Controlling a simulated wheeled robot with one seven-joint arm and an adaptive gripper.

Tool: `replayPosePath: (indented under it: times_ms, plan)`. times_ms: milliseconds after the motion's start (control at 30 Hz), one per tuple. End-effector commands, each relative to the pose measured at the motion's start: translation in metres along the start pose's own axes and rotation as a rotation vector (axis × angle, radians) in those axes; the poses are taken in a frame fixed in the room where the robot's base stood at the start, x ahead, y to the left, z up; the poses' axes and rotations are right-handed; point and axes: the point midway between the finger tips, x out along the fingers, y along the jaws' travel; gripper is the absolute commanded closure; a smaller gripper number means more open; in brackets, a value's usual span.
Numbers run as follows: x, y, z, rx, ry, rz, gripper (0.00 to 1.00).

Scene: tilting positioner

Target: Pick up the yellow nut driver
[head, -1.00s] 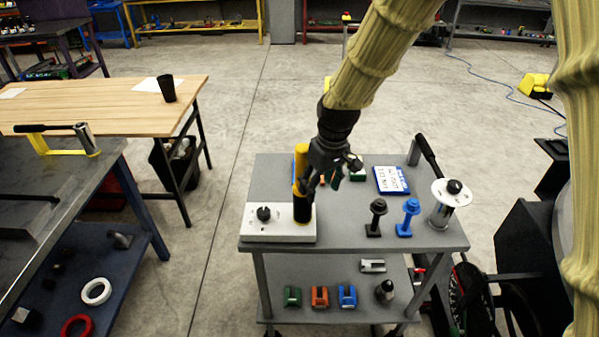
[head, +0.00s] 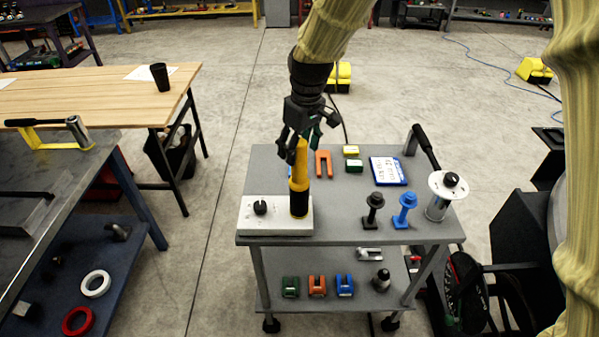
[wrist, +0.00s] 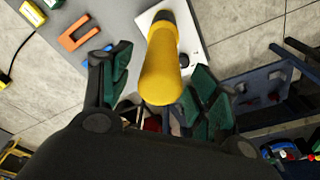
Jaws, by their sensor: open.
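The yellow nut driver (head: 299,178) stands upright on the white block (head: 262,226) at the cart's left side, with a black band low on its body. My gripper (head: 300,148) is open above and around its top, fingers pointing down. In the wrist view, the yellow nut driver (wrist: 160,72) rises between the two green-padded fingers of my gripper (wrist: 155,95), with a gap to the left finger. The right finger is close to it; I cannot tell whether they touch.
The grey cart (head: 340,220) also bears an orange U-shaped piece (head: 324,158), a blue-edged card (head: 388,171), a black post (head: 373,210), a blue post (head: 404,210) and a silver cylinder (head: 439,207) with a white disc. A black knob (head: 260,207) sits on the white block.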

Motion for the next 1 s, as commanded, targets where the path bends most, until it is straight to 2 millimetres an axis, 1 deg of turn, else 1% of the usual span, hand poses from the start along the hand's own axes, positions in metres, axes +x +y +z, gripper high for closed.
replayPosePath:
  times_ms: [167,267,500,600,733,967,1000]
  plan:
    - [0.006,0.001,0.001,0.002,0.000,0.000,0.39]
    - [0.013,0.001,0.002,0.002,-0.002,-0.001,0.39]
    - [0.040,0.001,0.004,0.003,-0.001,0.000,0.39]
    - [0.048,0.001,0.004,0.003,-0.001,0.000,0.39]
    - [0.053,0.002,0.004,0.003,0.001,0.001,0.39]
    - [0.054,0.002,0.004,0.003,0.001,0.001,0.39]
    - [0.054,0.002,0.004,0.003,0.001,0.001,0.43]
